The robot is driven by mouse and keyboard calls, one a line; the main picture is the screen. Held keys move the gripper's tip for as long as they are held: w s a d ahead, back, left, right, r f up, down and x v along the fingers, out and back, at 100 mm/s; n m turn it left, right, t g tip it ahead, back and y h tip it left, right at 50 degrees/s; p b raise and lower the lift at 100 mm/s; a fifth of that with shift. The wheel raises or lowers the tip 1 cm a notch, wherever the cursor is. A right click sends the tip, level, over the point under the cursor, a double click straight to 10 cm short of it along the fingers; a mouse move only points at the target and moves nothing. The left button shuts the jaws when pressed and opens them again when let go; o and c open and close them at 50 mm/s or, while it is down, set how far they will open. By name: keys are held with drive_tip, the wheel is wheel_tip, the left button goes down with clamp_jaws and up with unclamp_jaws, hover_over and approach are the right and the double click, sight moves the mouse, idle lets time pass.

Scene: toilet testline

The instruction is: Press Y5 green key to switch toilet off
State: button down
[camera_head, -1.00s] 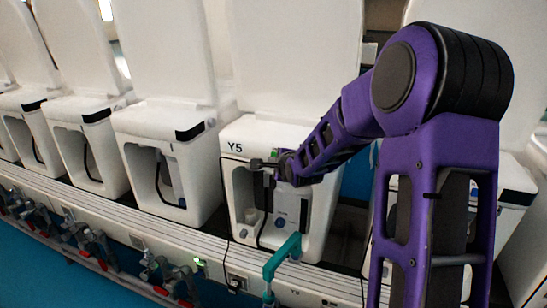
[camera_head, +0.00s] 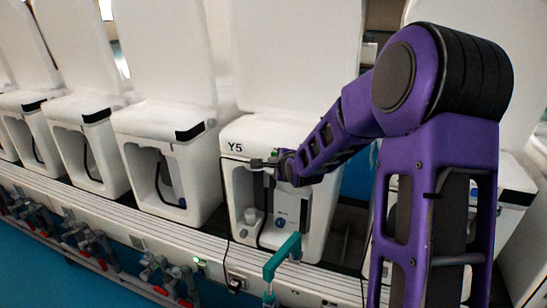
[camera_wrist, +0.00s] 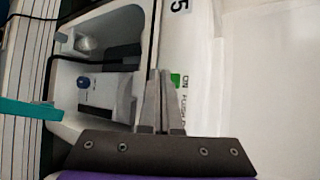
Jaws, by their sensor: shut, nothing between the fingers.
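The Y5 toilet unit (camera_head: 320,225) is a white housing with an open front recess and the label "Y5" on its top edge. My gripper (camera_head: 258,163) is at the upper front of this unit, below the label. In the wrist view the gripper (camera_wrist: 157,78) has its two grey fingers shut together and empty. The green key (camera_wrist: 175,80) shows just right of the fingertips, partly hidden by them, with "ON" and "PUSH" lettering beside it. I cannot tell whether the fingers touch it.
A teal handle (camera_head: 283,256) sticks out in front of the recess, and it also shows in the wrist view (camera_wrist: 25,109). A blue knob (camera_wrist: 84,82) is inside the recess. More white toilet units (camera_head: 165,122) stand to the left. A rail with red-handled valves (camera_head: 178,275) runs below.

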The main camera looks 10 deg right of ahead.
drive_tip(key=shift+w, duration=0.1)
drive_tip(key=shift+w+d, duration=0.2)
drive_tip(key=shift+w, duration=0.05)
drive_tip(key=shift+w+d+p, duration=0.15)
drive_tip(key=shift+w+p, duration=0.05)
drive_tip(key=shift+p, duration=0.2)
idle(0.4)
drive_tip(key=shift+s+a, duration=0.35)
drive_tip(key=shift+s, duration=0.25)
drive_tip(key=s+a+b, duration=0.1)
drive_tip(key=s+a, duration=0.2)
drive_tip(key=s, duration=0.2)
drive_tip(key=shift+a, duration=0.2)
drive_tip(key=shift+w+r, duration=0.1)
idle(0.4)
